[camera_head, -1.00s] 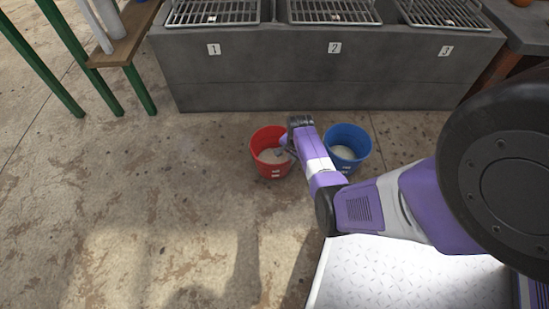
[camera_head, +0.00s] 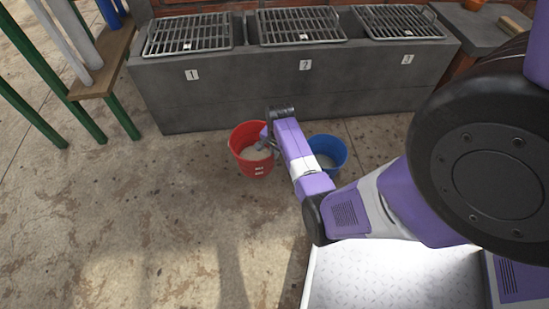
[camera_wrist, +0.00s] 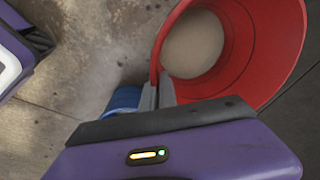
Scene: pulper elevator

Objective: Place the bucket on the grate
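The red bucket (camera_head: 254,168) is in front of the grey block in the head view, left of the blue bucket (camera_head: 335,165). It holds pale contents. My gripper (camera_head: 268,138) reaches its right rim from above. In the wrist view, my gripper's fingers (camera_wrist: 160,96) are closed on the wall of the red bucket (camera_wrist: 265,45). The bucket looks slightly raised, but its gap to the floor is hard to tell. Three metal grates lie on the block: grate 1 (camera_head: 188,34), grate 2 (camera_head: 298,25) and grate 3 (camera_head: 398,21).
The grey block (camera_head: 240,90) carries number labels 1, 2 and 3. The blue bucket also shows beside my gripper in the wrist view (camera_wrist: 124,98). A wooden bench with green legs (camera_head: 110,75) stands at the left. Concrete floor (camera_head: 130,200) is open at front left.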

